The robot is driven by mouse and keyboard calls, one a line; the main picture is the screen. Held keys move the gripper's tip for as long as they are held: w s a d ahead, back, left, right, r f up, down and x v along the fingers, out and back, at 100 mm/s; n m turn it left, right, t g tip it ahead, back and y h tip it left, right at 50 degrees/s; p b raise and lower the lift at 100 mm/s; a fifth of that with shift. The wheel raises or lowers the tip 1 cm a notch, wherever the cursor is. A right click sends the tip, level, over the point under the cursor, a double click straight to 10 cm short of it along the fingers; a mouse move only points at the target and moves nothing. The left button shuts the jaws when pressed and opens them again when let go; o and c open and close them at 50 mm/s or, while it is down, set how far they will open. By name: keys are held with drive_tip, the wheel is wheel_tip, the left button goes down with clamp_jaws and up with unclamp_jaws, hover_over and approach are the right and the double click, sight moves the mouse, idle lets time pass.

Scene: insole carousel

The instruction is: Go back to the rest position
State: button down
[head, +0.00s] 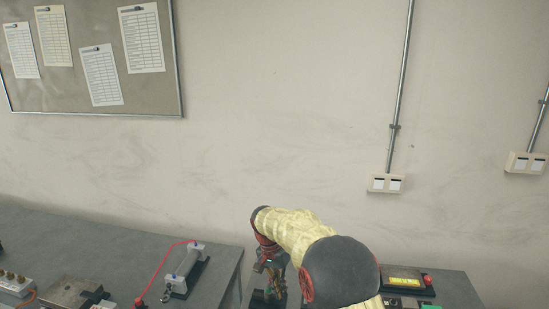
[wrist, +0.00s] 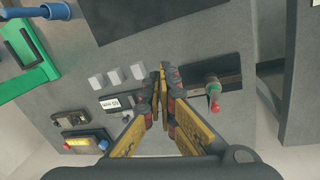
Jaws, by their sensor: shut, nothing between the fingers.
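My gripper (wrist: 161,92) shows in the wrist view with its fingers together, shut and empty. It points down over a grey bench top, and I cannot tell its height above it. In the head view my arm, in a pale yellow cover, reaches toward the bench at the lower middle. There my gripper (head: 270,290) is small, dark and partly hidden at the bottom edge.
The wrist view shows several light blocks (wrist: 115,77), a device with a red knob (wrist: 214,92), a yellow-screened device (wrist: 85,143) and a green frame (wrist: 30,65). In the head view, a grey bench (head: 75,245) with a clamp device (head: 185,270) stands left.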

drive_tip(key=s+d+r+n+t+b, duration=0.1)
drive_tip(key=s+d+r, duration=0.4)
drive_tip(key=s, duration=0.7)
drive_tip(key=s+d+r+n+t+y+b, duration=0.1)
drive_tip(key=s+d+r, duration=0.5)
drive_tip(key=s, duration=0.7)
drive_tip(key=s+d+r+n+t+y, duration=0.1)
drive_tip(key=s+d+r+n+t, duration=0.2)
drive_tip(key=s, duration=0.9)
drive_tip(key=shift+s+d+r+t+b, duration=0.4)
drive_tip(key=shift+d+r+t, duration=0.4)
drive_tip(key=shift+d+r, duration=0.6)
drive_tip(key=shift+a+r, duration=0.1)
